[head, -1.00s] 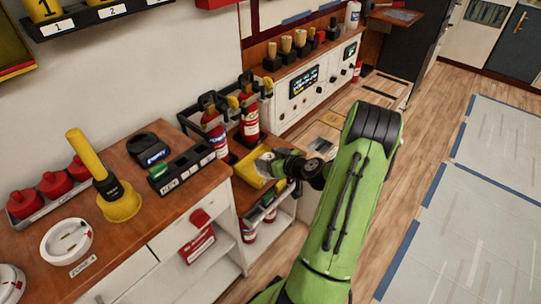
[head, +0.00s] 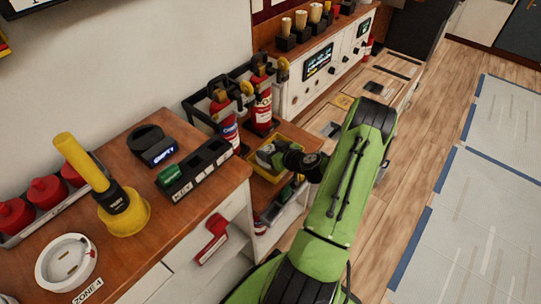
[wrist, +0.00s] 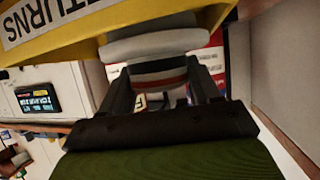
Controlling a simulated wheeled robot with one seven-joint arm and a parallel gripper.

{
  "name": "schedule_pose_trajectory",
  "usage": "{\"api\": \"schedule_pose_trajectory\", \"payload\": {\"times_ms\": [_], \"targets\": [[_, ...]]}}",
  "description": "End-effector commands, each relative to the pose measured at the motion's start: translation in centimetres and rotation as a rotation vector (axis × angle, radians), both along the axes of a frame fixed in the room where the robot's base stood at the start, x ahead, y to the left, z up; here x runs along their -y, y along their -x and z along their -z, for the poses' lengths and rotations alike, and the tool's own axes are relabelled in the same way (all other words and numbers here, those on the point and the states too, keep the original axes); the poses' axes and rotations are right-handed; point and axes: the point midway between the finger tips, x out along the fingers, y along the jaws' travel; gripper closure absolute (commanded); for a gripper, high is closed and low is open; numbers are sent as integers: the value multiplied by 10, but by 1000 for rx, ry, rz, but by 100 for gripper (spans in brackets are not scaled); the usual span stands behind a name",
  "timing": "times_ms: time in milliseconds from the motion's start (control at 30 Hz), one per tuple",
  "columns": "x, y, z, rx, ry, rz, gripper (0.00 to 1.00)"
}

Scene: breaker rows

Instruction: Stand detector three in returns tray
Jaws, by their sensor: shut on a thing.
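My gripper (wrist: 160,95) is shut on a pale round detector (wrist: 155,45), with a finger on each side of it. No number can be read on the detector. The yellow returns tray (wrist: 60,40) lies across the top of the wrist view, with its RETURNS label at the upper left. In the head view my gripper (head: 268,152) is at the yellow tray (head: 263,174), on the low shelf right of the counter. The gripper hides part of the tray. I cannot tell whether the detector touches the tray floor.
Red extinguishers (head: 263,108) stand in a black rack behind the tray. A round white detector base (head: 68,262) marked ZONE 4, a yellow plunger-shaped tool (head: 123,213) and a black key rack (head: 195,170) are on the left counter.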

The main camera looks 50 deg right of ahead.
Motion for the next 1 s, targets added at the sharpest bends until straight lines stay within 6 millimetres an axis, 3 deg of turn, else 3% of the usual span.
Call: {"api": "schedule_pose_trajectory", "payload": {"times_ms": [67,367,400,567,867,1000], "targets": [[0,0,15,1,-2,1,71],[0,0,17,1,1,1,71],[0,0,17,0,0,1,36],[0,0,17,0,0,1,12],[0,0,14,1,1,0,12],[-1,22,3,-3,-2,5,12]]}}
